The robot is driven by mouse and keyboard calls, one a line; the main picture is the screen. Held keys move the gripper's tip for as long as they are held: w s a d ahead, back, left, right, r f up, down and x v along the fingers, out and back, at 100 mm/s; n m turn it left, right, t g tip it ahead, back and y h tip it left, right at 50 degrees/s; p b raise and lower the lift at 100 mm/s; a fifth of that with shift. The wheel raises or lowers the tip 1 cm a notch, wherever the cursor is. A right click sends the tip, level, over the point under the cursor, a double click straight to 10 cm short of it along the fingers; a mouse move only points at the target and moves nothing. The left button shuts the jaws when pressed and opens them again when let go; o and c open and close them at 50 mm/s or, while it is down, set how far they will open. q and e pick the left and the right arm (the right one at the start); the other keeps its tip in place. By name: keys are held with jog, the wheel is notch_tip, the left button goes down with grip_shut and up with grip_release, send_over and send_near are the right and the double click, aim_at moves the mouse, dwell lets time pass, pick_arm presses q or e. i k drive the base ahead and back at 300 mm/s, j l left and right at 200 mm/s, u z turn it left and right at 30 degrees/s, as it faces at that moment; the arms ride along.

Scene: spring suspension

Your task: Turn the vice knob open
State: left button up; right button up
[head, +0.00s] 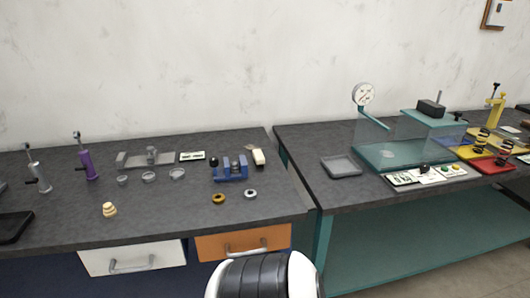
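A small blue vice (231,172) stands near the right side of the left workbench, in the head view. A dark round knob (214,162) shows at its left end. It is too small to tell how far it is turned or how wide the jaws are. Neither of my grippers is in view. A black and white part of my own body shows at the bottom middle, below the bench's front edge.
Several small dishes (148,177) stand left. A gap separates the left bench (160,220) from the right bench (345,198).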

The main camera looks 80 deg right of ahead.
aim_at(214, 161)
jog(key=l+z, duration=0.1)
jog(key=z, duration=2.3)
jog(key=l, duration=0.1)
